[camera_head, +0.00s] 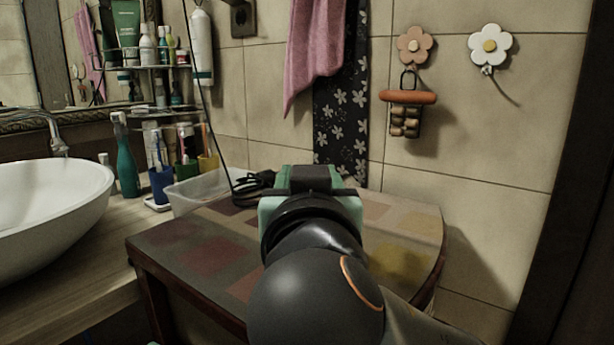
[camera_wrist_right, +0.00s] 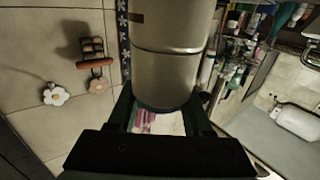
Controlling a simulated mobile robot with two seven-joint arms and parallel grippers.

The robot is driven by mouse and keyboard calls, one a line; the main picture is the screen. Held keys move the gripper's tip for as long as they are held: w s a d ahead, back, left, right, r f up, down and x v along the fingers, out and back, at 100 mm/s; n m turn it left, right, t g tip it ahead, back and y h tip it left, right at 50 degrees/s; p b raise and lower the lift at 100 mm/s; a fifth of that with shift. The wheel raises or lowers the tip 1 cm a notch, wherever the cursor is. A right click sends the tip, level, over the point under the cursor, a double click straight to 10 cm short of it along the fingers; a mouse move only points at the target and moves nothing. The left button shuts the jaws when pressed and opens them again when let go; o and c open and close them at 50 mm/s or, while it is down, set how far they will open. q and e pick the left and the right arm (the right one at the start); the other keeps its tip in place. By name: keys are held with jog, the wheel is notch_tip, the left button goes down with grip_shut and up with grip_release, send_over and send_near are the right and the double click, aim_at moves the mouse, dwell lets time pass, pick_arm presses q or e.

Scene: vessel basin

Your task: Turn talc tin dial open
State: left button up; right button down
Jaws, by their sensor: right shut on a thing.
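The talc tin (camera_wrist_right: 172,55) is a beige metallic cylinder with a dark rim at its near end, in the right wrist view. It runs out of the top of that view, and I cannot make out the dial. My right gripper (camera_wrist_right: 163,102) has a finger on each side of the tin's near end and is shut on it. In the head view my right arm hides the fingers and the tin; only the back of the gripper's green and black body shows, over the table. My left gripper is not in view.
A patchwork-topped wooden table (camera_head: 190,258) lies under my right arm. A clear plastic tray (camera_head: 190,197) with a black cable (camera_head: 250,188) beside it is at the back. A white basin (camera_head: 45,212), a teal bottle (camera_head: 126,165) and toothbrush cups stand left. A pink towel (camera_head: 315,45) hangs behind.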

jog(key=shift+c, duration=1.5)
grip_release()
